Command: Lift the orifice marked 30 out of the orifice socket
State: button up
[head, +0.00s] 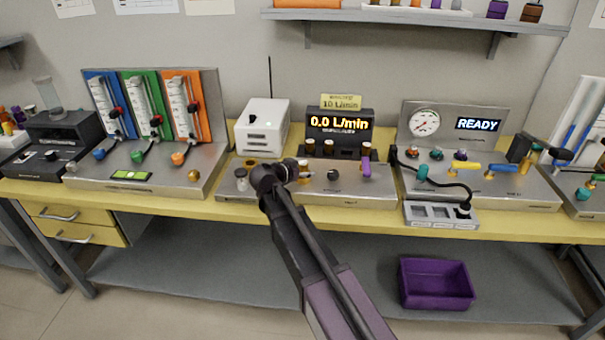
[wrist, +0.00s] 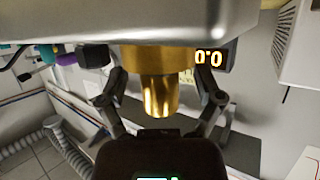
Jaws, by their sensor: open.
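A brass, stepped cylinder (wrist: 160,85) hangs from a grey surface between my fingers in the wrist view. No number shows on it, so I cannot tell whether it is the orifice marked 30. My gripper (wrist: 160,98) is open, with one finger on each side of the cylinder and gaps between. In the head view my gripper (head: 285,170) is low over the left part of the middle metal panel (head: 350,192). It hides what lies under it there, and I cannot make out the orifice socket. A small brass piece (head: 304,168) shows just right of it.
A lit display (head: 340,125) reading 0.0 L/min and a white box (head: 262,127) stand behind. A purple-handled valve (head: 366,160) and a black knob (head: 333,175) are to the right. A black cable (head: 440,184) runs over the right panel. A purple bin (head: 436,284) is on the lower shelf.

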aim_at(303, 163)
dwell(0.4)
grip_shut()
jog(key=shift+r, duration=0.2)
notch_tip(303, 163, up, 3)
jog(key=p, duration=0.3)
jog(key=shift+f, duration=0.1)
jog(key=s+d+r+p, duration=0.1)
jog(key=s+d, duration=0.1)
jog(key=s, duration=0.5)
jog(key=s+d+r+p, duration=0.1)
jog(key=s+d, duration=0.2)
jog(key=s, duration=0.5)
jog(key=shift+s, duration=0.1)
